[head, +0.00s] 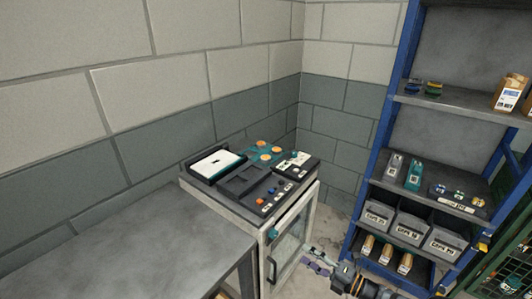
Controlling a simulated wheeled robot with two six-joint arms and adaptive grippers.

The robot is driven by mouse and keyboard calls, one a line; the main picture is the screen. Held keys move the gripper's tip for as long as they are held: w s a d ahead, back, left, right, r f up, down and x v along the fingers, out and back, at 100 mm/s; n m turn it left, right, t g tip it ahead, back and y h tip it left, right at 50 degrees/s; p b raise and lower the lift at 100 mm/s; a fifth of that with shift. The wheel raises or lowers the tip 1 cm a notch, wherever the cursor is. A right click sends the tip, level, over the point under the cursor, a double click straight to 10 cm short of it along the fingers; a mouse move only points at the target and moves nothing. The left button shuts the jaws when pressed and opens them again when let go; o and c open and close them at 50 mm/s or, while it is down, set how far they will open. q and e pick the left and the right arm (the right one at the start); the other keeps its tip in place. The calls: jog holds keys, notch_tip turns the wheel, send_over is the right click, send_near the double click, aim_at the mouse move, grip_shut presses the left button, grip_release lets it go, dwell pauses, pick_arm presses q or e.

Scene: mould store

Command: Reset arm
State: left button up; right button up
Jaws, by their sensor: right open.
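My right gripper (312,258) shows at the bottom centre, in front of the small cabinet's glazed door side. Its arm comes in from the lower right. Its fingers are apart and I see nothing held between them. My left gripper is out of the picture.
A white cabinet (296,240) with a dark top carrying trays, orange-knobbed parts and small items stands in the corner. A bare grey table (120,245) is at left. A blue shelf rack (385,140) with grey bins (408,229) and small goods is at right, beside a green mesh crate (505,265).

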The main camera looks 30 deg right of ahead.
jog(key=s+d+f+m+g+h, duration=0.2)
jog(key=s+d+f+m+h, duration=0.15)
jog(key=f, duration=0.55)
jog(key=s+d+f+m+g+h, duration=0.25)
jog(key=f+m, duration=0.25)
jog(key=f, duration=0.4)
jog(key=s+d+f+m+g+h, duration=0.25)
jog(key=s+f+m, duration=0.2)
jog(key=f, duration=0.45)
jog(key=s+a+f+m+g, duration=0.8)
jog(key=s+a+f, duration=0.8)
jog(key=s, duration=0.3)
jog(key=shift+s+a+m+y, duration=0.35)
jog(key=shift+a+m, duration=0.15)
jog(key=shift+m, duration=0.2)
